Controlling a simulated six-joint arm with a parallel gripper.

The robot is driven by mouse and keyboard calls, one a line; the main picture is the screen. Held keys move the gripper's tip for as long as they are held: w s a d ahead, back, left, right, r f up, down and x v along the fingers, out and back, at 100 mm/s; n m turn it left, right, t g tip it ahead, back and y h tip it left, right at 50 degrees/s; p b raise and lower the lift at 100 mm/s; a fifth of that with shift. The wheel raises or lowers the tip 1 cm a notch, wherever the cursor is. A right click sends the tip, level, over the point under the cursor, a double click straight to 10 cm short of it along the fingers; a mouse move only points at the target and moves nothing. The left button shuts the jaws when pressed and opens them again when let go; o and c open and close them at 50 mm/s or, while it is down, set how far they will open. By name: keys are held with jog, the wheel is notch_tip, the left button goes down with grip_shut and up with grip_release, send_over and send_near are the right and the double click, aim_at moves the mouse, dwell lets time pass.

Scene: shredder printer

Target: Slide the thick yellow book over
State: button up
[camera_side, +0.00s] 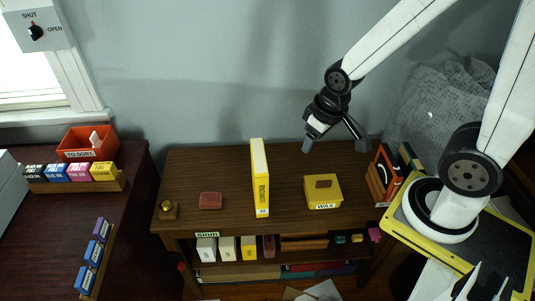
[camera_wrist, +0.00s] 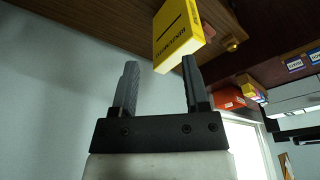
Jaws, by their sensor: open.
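The thick yellow book (camera_side: 260,178) stands upright on the brown wooden shelf top in the side view, its narrow spine toward the camera. It also shows in the wrist view (camera_wrist: 177,32), beyond and between my fingers. My gripper (camera_side: 334,146) is open and empty, above the back of the shelf top, to the right of the book and apart from it. In the wrist view both dark fingers of my gripper (camera_wrist: 160,82) are spread, with nothing between them. The book's far side is hidden in the side view.
A red block (camera_side: 210,200) and a small brass-coloured item (camera_side: 168,208) are left. Books in a wooden holder (camera_side: 380,180) stand at the right end.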

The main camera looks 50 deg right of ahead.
jog(key=c, duration=0.6)
jog(key=shift+w, duration=0.25)
grip_shut()
jog(key=m+g+y, duration=0.8)
jog(key=m+g, duration=0.1)
jog(key=g, duration=0.2)
send_near(257, 142)
jog(key=shift+x, duration=2.05)
jog(key=shift+s+r, duration=0.1)
